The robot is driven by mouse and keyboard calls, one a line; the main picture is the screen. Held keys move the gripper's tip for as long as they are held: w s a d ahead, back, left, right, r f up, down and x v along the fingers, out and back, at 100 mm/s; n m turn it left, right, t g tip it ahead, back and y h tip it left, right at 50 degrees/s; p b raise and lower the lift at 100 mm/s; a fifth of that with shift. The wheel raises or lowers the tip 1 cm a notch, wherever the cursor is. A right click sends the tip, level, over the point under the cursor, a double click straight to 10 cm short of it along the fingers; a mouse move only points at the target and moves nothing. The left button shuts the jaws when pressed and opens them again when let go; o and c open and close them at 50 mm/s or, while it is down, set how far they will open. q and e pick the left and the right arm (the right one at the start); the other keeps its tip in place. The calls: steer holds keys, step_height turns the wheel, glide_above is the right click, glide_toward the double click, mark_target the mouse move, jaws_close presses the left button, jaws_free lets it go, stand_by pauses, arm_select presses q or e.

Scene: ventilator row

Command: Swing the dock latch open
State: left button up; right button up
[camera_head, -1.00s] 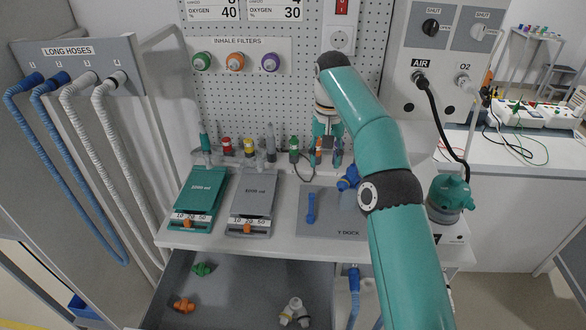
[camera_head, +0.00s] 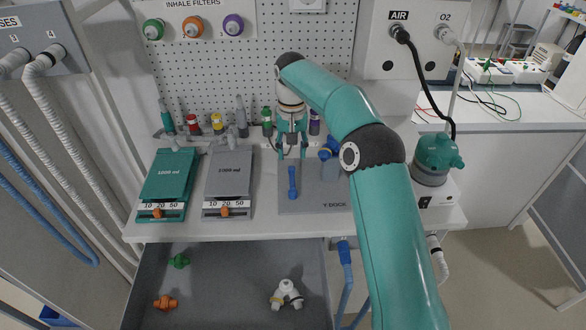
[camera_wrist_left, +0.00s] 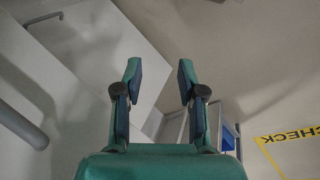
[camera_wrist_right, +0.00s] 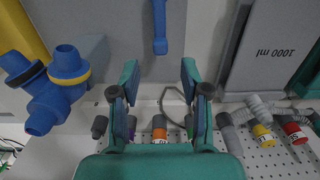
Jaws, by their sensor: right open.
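The dock latch (camera_head: 292,182) is a slim blue lever lying on the grey Y dock plate (camera_head: 318,204), pointing roughly front to back. It also shows at the top of the right wrist view (camera_wrist_right: 160,32). My right gripper (camera_head: 291,156) points down just behind the latch. Its fingers are open and empty, with the latch ahead of the gap between the fingertips (camera_wrist_right: 159,70) and apart from them. A blue Y-shaped connector (camera_head: 329,149) sits at the plate's back right. My left gripper (camera_wrist_left: 159,66) is open and empty, away from the bench, and out of the head view.
A teal bellows board (camera_head: 168,177) and a grey one (camera_head: 229,175) lie left of the dock. Several coloured connectors stand along the back below the pegboard (camera_head: 285,70). A teal-topped device (camera_head: 437,152) stands at right. An open drawer (camera_head: 225,290) holds fittings below.

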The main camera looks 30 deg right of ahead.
mark_target(293, 166)
steer(key=shift+f, duration=2.65)
jaws_close()
steer(key=shift+s+d, duration=0.1)
